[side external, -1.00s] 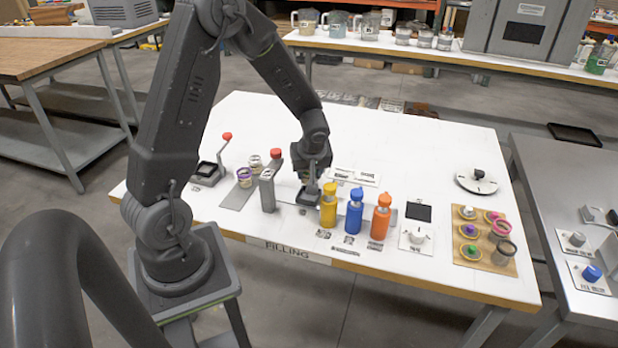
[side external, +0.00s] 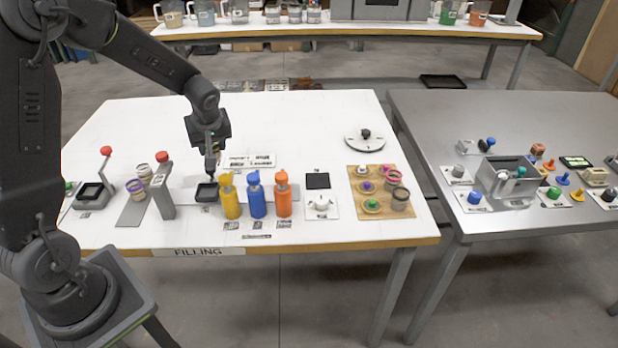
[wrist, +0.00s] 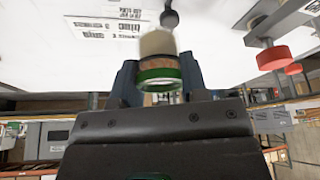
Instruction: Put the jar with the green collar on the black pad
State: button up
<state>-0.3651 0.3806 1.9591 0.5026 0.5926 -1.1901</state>
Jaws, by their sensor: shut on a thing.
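The jar with the green collar (wrist: 160,76) shows in the wrist view, with a pale body and a tan band above the green ring. It sits between the two fingers of my gripper (wrist: 158,82), which is shut on it. In the side view my gripper (side external: 212,160) points down above a small black tray (side external: 207,192), left of the yellow bottle. A flat black pad (side external: 318,180) lies right of the orange bottle, behind a white card.
Yellow (side external: 230,198), blue (side external: 256,198) and orange (side external: 283,196) bottles stand in a row right of my gripper. A grey post with a red knob (side external: 163,188) stands to its left. A wooden board (side external: 357,210) holds several jars. The table's back is mostly clear.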

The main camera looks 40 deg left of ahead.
jog(key=w+d+m+t+h, duration=0.1)
jog(key=w+d+m, duration=0.25)
jog(key=w, duration=0.35)
jog(key=w+d+m+t+h, duration=0.1)
jog(key=w+d+m, duration=0.25)
jog(key=w, duration=0.45)
send_near(319, 177)
jog(key=shift+w+a, duration=0.6)
jog(key=shift+a, duration=0.2)
jog(key=shift+w+d+f, duration=0.2)
jog(key=shift+d+f, duration=0.05)
jog(key=shift+d, duration=0.15)
jog(key=shift+f, duration=2)
jog(key=shift+f, duration=0.1)
jog(key=o, duration=0.9)
